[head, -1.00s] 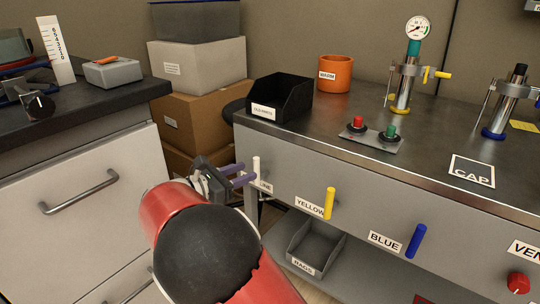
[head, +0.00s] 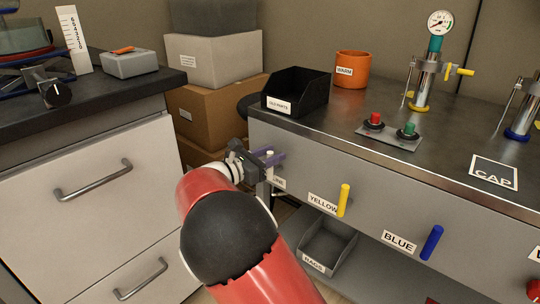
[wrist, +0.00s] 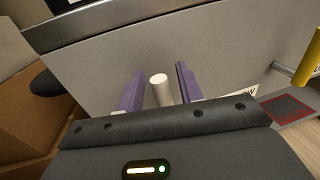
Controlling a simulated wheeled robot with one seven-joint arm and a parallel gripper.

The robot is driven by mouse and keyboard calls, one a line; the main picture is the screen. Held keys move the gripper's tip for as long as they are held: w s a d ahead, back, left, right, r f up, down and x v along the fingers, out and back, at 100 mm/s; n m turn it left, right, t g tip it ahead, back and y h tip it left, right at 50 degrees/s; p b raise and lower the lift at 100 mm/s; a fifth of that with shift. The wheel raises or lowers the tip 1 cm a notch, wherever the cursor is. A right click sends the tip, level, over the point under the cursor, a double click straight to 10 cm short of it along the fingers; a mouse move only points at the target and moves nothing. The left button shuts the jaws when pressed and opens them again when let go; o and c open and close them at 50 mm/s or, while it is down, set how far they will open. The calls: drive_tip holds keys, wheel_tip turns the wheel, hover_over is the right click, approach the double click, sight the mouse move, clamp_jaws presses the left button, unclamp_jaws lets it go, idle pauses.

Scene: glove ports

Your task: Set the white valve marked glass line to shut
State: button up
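The white valve handle (wrist: 160,90) stands between the two purple fingers of my gripper (wrist: 158,88) in the wrist view, with a visible gap on each side. In the head view only the top of the white handle (head: 270,153) shows at my gripper (head: 266,160), on the left end of the bench front. My gripper is open around the handle and does not appear to touch it. The handle's label (head: 279,182) is partly covered by my arm. The handle's lower part is hidden, so its exact angle is hard to tell.
A yellow handle (head: 344,200) and a blue handle (head: 432,242) stand out from the bench front to the right. A grey bin (head: 328,246) sits below. Cardboard boxes (head: 212,112) are stacked left of the bench. A drawer cabinet (head: 90,215) stands further left.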

clamp_jaws()
